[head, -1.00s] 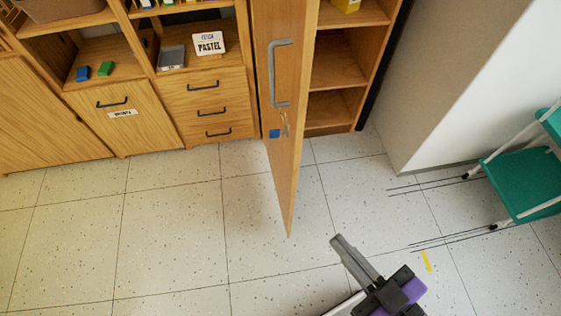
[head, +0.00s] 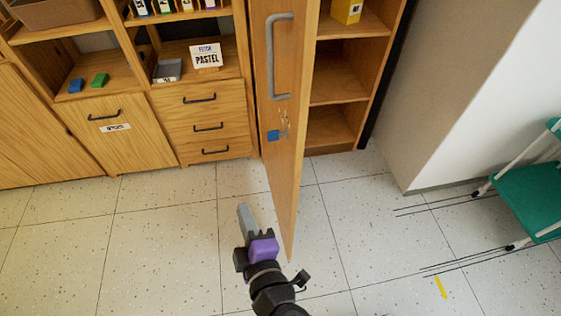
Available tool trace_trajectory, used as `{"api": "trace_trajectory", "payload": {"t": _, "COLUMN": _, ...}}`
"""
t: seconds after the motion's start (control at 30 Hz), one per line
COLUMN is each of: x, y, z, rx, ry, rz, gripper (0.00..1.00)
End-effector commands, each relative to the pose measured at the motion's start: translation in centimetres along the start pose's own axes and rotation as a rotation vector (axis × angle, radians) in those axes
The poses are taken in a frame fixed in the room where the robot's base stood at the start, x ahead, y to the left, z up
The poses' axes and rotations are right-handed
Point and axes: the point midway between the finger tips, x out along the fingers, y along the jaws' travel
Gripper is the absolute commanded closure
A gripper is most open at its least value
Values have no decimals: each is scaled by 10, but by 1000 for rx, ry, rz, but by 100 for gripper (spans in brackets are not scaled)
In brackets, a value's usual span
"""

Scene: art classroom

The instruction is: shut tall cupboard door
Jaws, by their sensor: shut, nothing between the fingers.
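The tall cupboard door (head: 281,120) stands open in the head view, swung out toward me. Its grey bar handle (head: 275,57) is on its left face, with a blue mark and scribbles below it. The tall cupboard (head: 337,88) shows its open shelves to the right of the door. My gripper (head: 243,212) is shut and empty. It is low in the picture, left of the door's lower part and below the handle. I cannot tell whether it touches the door.
Wooden shelves and drawers (head: 207,126) line the wall to the left. A white wall (head: 480,90) and a teal chair (head: 530,200) are at the right. The speckled floor (head: 130,240) is clear in front. A yellow strip (head: 440,287) lies on the floor.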

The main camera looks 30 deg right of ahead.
Motion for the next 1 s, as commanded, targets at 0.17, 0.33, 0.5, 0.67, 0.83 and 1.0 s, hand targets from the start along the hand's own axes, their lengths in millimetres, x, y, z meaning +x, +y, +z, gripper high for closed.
{"api": "trace_trajectory", "payload": {"t": 0.17, "x": 16, "y": 32, "z": 10, "rx": -211, "ry": -205, "rz": 183, "gripper": 100}}
{"api": "trace_trajectory", "payload": {"t": 0.33, "x": 10, "y": 50, "z": 26, "rx": -288, "ry": -325, "rz": 256, "gripper": 100}}
{"api": "trace_trajectory", "payload": {"t": 0.5, "x": 17, "y": 56, "z": 31, "rx": -299, "ry": -344, "rz": 266, "gripper": 100}}
{"api": "trace_trajectory", "payload": {"t": 0.67, "x": 41, "y": 65, "z": 39, "rx": -296, "ry": -344, "rz": 267, "gripper": 100}}
{"api": "trace_trajectory", "payload": {"t": 0.83, "x": 72, "y": 74, "z": 49, "rx": -296, "ry": -344, "rz": 265, "gripper": 100}}
{"api": "trace_trajectory", "payload": {"t": 1.0, "x": 101, "y": 84, "z": 58, "rx": -295, "ry": -343, "rz": 265, "gripper": 100}}
